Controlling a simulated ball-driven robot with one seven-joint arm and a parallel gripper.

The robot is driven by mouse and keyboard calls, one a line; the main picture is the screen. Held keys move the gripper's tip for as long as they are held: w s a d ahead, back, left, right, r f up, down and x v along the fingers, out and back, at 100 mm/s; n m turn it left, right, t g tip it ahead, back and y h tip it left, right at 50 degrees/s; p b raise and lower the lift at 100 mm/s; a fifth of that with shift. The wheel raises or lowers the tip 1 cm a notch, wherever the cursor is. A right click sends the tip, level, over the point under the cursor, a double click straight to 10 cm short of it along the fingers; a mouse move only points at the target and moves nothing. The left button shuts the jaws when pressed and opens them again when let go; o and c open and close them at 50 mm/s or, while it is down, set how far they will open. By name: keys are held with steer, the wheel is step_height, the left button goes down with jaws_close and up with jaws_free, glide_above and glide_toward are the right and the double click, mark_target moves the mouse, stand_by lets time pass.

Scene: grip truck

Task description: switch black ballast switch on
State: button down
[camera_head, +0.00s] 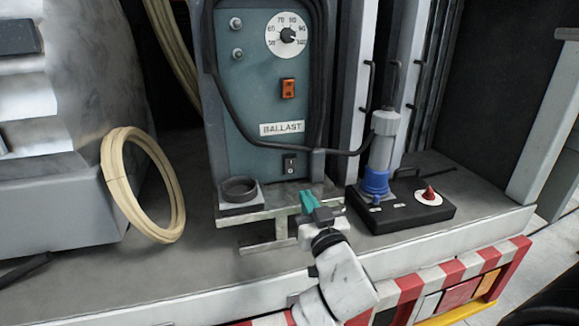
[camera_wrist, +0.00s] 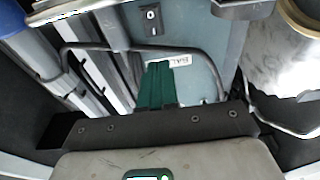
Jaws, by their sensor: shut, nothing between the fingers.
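The black ballast switch (camera_head: 290,164) is a small black rocker low on the front of the blue-grey ballast box (camera_head: 246,113), under the white BALLAST label (camera_head: 282,128). In the wrist view the picture is turned over, and the switch (camera_wrist: 151,16) shows near the top, with part of the label (camera_wrist: 183,61) below it. My gripper (camera_head: 307,199), with teal fingers, is shut and empty. It is in front of and below the switch, a little to its right, and apart from it. The fingers (camera_wrist: 158,84) show side by side in the wrist view. I cannot tell the rocker's position.
An orange switch (camera_head: 287,88) and a round dial (camera_head: 287,35) sit higher on the box. A black round holder (camera_head: 239,190) stands left of my gripper. A black base with a red knob (camera_head: 429,197) and a blue-collared cylinder (camera_head: 376,182) stand right. A cable loops below the label.

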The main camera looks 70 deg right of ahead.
mark_target(288, 160)
steer(key=p+x, duration=0.3)
steer(key=x, duration=1)
steer(key=shift+a, duration=0.1)
steer(key=shift+r+y+p, duration=0.3)
steer(key=shift+r+p, duration=0.1)
steer(key=shift+p, duration=0.6)
steer(key=shift+d+f, duration=0.2)
steer(key=shift+f, duration=0.15)
